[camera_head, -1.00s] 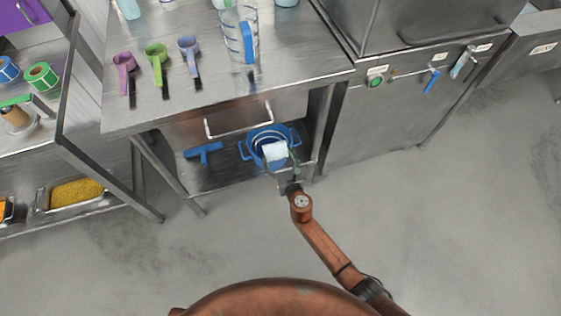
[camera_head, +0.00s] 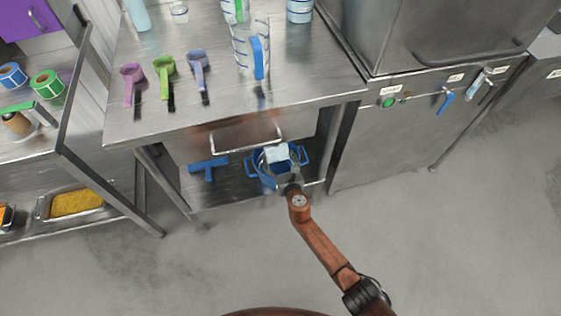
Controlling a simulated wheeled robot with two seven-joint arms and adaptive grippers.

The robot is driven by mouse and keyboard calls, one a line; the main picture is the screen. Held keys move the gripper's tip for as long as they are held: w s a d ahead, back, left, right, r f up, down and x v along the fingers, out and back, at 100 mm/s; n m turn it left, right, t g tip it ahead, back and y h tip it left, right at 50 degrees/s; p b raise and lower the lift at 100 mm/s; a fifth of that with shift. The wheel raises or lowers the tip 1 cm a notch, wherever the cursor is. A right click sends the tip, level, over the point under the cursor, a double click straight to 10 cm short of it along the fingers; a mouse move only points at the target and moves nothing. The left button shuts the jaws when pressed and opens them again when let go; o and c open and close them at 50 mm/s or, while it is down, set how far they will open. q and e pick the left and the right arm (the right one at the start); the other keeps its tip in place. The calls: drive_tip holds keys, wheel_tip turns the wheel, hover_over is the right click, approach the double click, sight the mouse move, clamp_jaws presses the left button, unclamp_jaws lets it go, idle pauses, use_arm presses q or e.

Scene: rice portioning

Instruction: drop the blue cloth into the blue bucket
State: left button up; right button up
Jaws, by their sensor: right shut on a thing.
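The blue bucket (camera_head: 264,174) stands on the low shelf under the steel table, with a blue handle on each side. A pale, bluish-white cloth (camera_head: 277,153) shows over the back part of the bucket's mouth. My right gripper (camera_head: 283,166) reaches in from the lower right over the bucket and is shut on the cloth. I cannot tell whether the cloth touches the rim. The gripper and the cloth hide part of the bucket's inside. My left gripper is not in view.
A drawer handle (camera_head: 247,138) sits just above the bucket. A blue tool (camera_head: 208,168) lies on the shelf to its left. The table (camera_head: 215,112) above holds several scoops and a measuring jug (camera_head: 248,50). The floor (camera_head: 440,240) in front is clear.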

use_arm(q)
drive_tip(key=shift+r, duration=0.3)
use_arm(e)
drive_tip(key=shift+w+a, duration=0.1)
drive_tip(key=shift+w, duration=0.1)
drive_tip(key=o, duration=1.3)
